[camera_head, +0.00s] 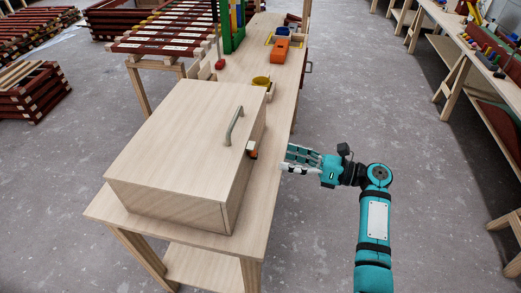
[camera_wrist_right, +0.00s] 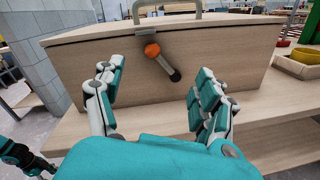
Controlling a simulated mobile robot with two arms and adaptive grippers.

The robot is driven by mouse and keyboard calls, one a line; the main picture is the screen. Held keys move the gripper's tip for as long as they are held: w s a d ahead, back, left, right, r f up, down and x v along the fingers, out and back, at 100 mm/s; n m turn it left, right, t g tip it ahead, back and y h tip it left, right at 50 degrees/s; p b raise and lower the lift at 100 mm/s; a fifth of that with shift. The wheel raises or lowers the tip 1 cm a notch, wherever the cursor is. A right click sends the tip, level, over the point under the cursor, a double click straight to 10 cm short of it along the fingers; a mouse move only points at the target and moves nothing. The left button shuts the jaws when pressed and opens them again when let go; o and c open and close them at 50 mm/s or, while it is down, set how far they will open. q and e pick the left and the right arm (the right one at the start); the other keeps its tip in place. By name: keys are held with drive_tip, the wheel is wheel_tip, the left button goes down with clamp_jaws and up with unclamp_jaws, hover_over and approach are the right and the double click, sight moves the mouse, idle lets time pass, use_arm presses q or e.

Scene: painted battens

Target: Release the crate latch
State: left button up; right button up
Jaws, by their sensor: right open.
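The pale wooden crate (camera_head: 165,145) stands closed on a wooden bench, with a metal handle (camera_head: 234,126) on its lid. Its latch (camera_head: 251,149) is on the side facing my right arm. My right gripper (camera_head: 284,158) is beside the crate, apart from the latch. Its fingers (camera_wrist_right: 155,90) are open and empty, one on each side of the latch in the wrist view.
The bench top (camera_head: 260,205) is bare along the crate's latch side. Behind the crate are a yellow bowl (camera_head: 262,82), an orange box (camera_head: 280,51) and a green rack (camera_head: 233,25). Open grey floor lies right of the bench.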

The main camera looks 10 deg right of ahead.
sight(253, 154)
drive_tip(key=x, duration=0.8)
drive_tip(key=shift+a, duration=0.25)
drive_tip(key=shift+w, duration=0.1)
